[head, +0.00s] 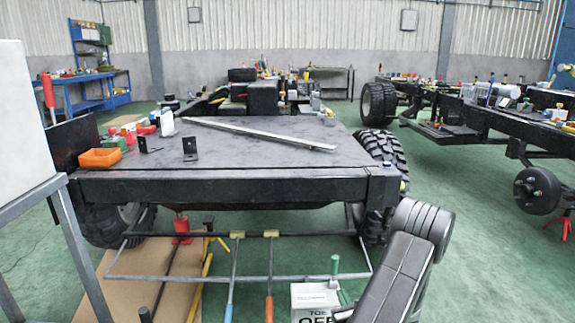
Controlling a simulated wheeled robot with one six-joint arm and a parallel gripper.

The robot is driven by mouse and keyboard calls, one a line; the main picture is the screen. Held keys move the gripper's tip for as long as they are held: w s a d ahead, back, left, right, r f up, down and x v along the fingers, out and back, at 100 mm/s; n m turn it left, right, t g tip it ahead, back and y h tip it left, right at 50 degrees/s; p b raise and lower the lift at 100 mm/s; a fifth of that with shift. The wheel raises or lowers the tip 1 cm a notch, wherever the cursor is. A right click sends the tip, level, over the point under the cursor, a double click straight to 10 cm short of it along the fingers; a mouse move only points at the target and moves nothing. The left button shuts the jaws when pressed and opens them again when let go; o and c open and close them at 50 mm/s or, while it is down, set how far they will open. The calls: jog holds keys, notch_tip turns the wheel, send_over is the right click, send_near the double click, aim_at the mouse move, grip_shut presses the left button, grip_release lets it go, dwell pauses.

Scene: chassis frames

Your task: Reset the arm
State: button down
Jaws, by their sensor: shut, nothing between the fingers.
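My dark arm (400,275) rises from the bottom edge, right of centre, in the head view. Its rounded ribbed joint (424,222) stands in front of the right front wheel and the corner of the chassis. I cannot make out my gripper or its fingers in this view. No object is seen held by the arm.
A flat dark chassis deck (270,150) stands ahead, bearing an orange bin (100,158), two black brackets and a long metal bar (260,133). A white box (318,298) is close left of my arm. A second chassis (480,118) stands right; green floor (490,260) between is open.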

jog(key=shift+s+d+f+t+b, duration=0.15)
jog(key=shift+s+f+t+b, duration=0.25)
jog(key=shift+f+t+b, duration=0.4)
jog(key=shift+r, duration=0.15)
